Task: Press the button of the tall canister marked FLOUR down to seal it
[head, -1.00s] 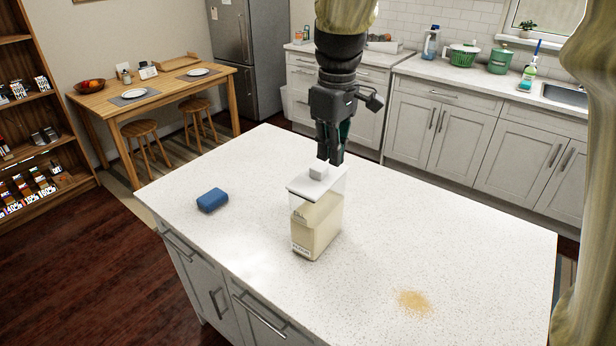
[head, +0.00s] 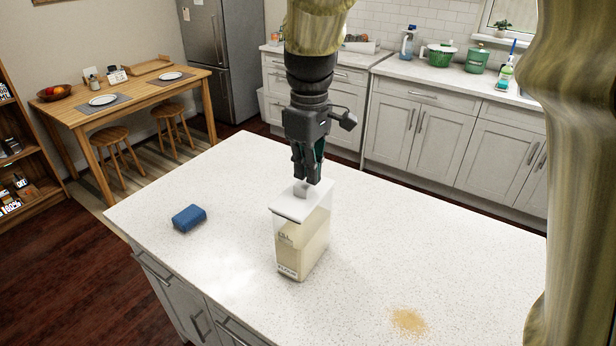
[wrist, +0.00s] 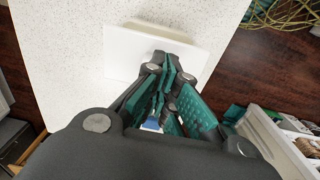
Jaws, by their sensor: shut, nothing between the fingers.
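The tall clear canister (head: 303,246) stands upright on the white island counter, with pale flour inside and a label low on its front. Its white lid (head: 290,207) carries a raised square button (head: 301,188). My gripper (head: 306,181) points straight down with its fingers shut and empty, its tips at the button. I cannot tell whether they touch it. In the wrist view the lid (wrist: 125,55) lies beyond the closed fingers (wrist: 165,85), which hide the button.
A blue sponge (head: 189,217) lies left of the canister on the counter (head: 230,265). A tan powder spill (head: 408,321) lies to the right, near the front. The counter around the canister is otherwise clear.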

